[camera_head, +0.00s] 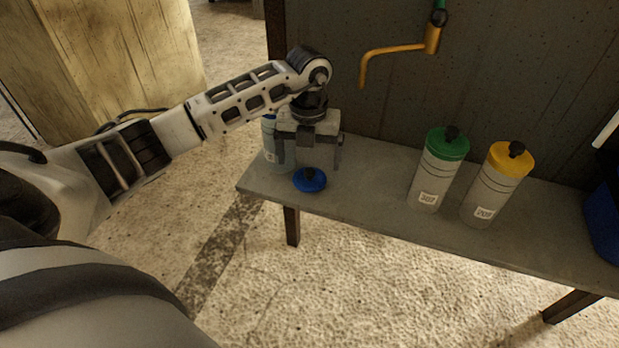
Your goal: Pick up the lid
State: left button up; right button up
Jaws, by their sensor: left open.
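A blue lid (309,180) with a dark knob lies on the grey bench (365,200) near its left front edge. My left gripper (308,165) is open just above and behind the lid, pointing down, and I see nothing between its fingers. From this view I cannot tell whether a finger touches the lid. My right gripper is out of view.
A bottle with a green lid (447,143) and one with a yellow lid (511,159) stand upright to the right. An orange pipe (400,48) hangs from the dark back panel. A blue object (602,225) sits at the right edge. The bench middle is clear.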

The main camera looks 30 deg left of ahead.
aim_at(309, 173)
pick_arm(q)
notch_tip(309, 173, down, 5)
jog(key=shift+f, duration=0.1)
jog(key=c, duration=1)
jog(key=shift+c, duration=0.2)
